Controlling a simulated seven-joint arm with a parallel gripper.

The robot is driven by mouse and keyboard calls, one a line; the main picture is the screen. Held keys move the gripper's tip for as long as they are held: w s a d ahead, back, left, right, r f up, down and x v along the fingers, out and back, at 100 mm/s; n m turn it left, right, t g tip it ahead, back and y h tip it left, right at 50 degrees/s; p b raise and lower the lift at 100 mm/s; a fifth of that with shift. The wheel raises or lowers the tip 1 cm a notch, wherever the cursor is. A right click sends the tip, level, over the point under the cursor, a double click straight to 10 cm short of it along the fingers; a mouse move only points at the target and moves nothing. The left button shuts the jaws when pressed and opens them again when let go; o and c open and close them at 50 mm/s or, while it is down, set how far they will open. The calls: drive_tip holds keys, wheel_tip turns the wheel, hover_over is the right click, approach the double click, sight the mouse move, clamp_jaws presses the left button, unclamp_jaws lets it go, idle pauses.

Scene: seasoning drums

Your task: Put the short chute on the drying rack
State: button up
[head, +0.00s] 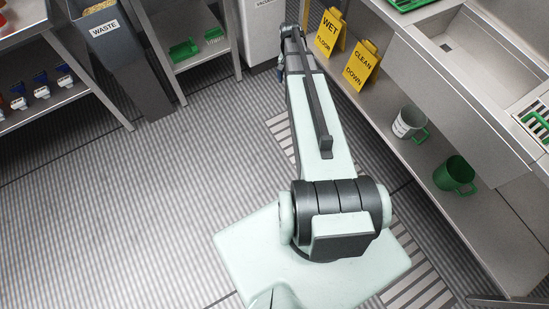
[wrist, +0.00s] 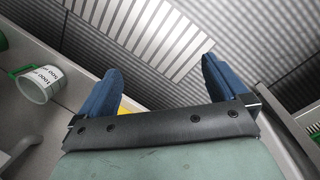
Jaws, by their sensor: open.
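My gripper (head: 281,70) is at the far end of the outstretched arm, near the yellow signs, small in the head view. In the wrist view, its two blue fingers (wrist: 160,86) are spread apart with nothing between them. I cannot identify the short chute for sure; green pieces (head: 183,50) lie on a metal shelf at the upper left, too small to tell. A green slatted rack (head: 538,121) on the right counter may be the drying rack; another green item (head: 408,3) is cut off at the top edge.
Yellow signs (head: 329,33) (head: 362,66), a white mug (head: 409,122) and a green mug (head: 454,174) stand on the right lower shelf. The white mug also shows in the wrist view (wrist: 41,84). A waste bin (head: 125,60) stands upper left. The floor (head: 120,200) at left is clear.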

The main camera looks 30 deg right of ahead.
drive_tip(key=s+a+f+n+g, duration=0.1)
drive_tip(key=s+a+f+n, duration=0.1)
drive_tip(key=s+a+f, duration=0.6)
drive_tip(key=s+a+f+n+g, duration=0.1)
drive_tip(key=s+a+f+n, duration=0.1)
drive_tip(key=s+a+f, duration=0.5)
drive_tip(key=s+a+f+n+g, duration=0.1)
drive_tip(key=s+a+n, duration=0.1)
drive_tip(key=s+a, duration=0.5)
drive_tip(key=s+a+f+n+g, duration=0.1)
drive_tip(key=s+a, duration=0.5)
drive_tip(key=s, duration=0.7)
drive_tip(key=shift+a+f+n+g, duration=0.35)
drive_tip(key=shift+f+n, duration=0.35)
drive_tip(key=shift+n, duration=0.3)
